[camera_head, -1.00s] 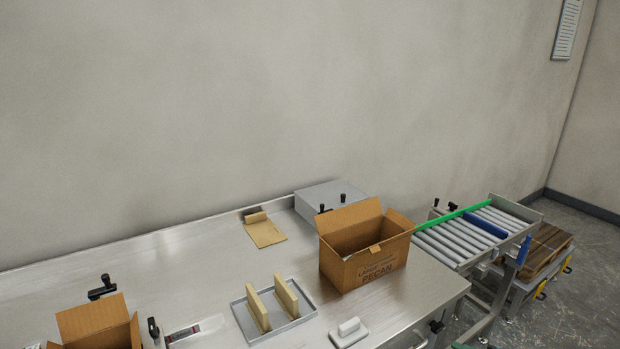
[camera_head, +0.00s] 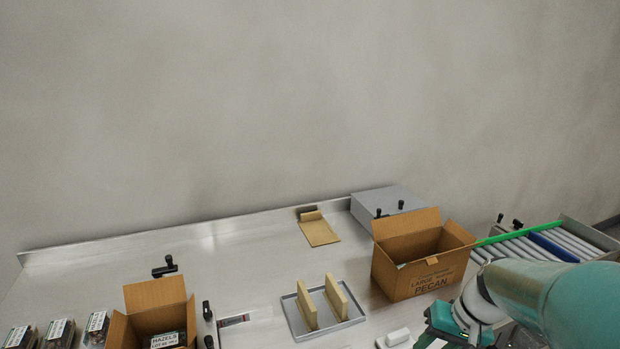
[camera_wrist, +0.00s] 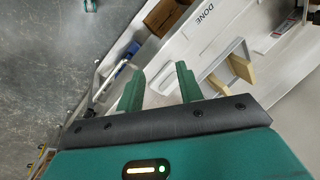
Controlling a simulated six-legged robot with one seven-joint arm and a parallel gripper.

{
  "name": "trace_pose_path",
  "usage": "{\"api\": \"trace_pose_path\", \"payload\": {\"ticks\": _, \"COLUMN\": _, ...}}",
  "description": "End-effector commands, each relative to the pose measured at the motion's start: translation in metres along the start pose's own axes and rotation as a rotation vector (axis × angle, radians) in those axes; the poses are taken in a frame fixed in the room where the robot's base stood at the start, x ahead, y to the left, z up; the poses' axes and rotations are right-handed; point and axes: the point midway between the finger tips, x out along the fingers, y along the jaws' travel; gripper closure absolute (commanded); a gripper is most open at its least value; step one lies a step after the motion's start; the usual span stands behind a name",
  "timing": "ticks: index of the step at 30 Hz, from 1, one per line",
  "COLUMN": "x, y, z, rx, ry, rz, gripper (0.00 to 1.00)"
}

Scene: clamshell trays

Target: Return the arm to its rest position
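My teal arm reaches in from the lower right of the head view, in front of the conveyor and near the pecan box. In the wrist view my gripper (camera_wrist: 160,87) shows two green fingers spread apart with nothing between them. The fingers hang over the edge zone between the grey floor and the steel table, clear of any object. The end of my arm is only partly visible in the head view.
The steel table (camera_head: 250,262) holds an open pecan box (camera_head: 416,284), a tray (camera_head: 297,322) with two upright tan pieces, and an open hazels box (camera_head: 157,296). Several clamshells (camera_head: 58,333) stand at left. A roller conveyor (camera_head: 538,247) lies at right.

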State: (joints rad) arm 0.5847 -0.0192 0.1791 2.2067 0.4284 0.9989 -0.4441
Motion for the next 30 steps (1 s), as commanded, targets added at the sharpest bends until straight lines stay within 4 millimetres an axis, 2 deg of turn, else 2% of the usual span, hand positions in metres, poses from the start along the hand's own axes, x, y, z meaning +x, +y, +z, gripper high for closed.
{"api": "trace_pose_path", "payload": {"ticks": 1, "x": -0.009, "y": -0.014, "z": 0.009, "rx": -0.033, "ry": 0.018, "rz": 0.040, "gripper": 0.64}}
{"api": "trace_pose_path", "payload": {"ticks": 6, "x": -0.034, "y": -0.046, "z": 0.039, "rx": -0.109, "ry": 0.089, "rz": 0.153, "gripper": 0.64}}
{"api": "trace_pose_path", "payload": {"ticks": 15, "x": -0.070, "y": -0.084, "z": 0.094, "rx": -0.232, "ry": 0.272, "rz": 0.266, "gripper": 0.64}}
{"api": "trace_pose_path", "payload": {"ticks": 21, "x": -0.083, "y": -0.093, "z": 0.116, "rx": -0.275, "ry": 0.366, "rz": 0.279, "gripper": 0.64}}
{"api": "trace_pose_path", "payload": {"ticks": 30, "x": -0.085, "y": -0.093, "z": 0.120, "rx": -0.280, "ry": 0.381, "rz": 0.281, "gripper": 0.64}}
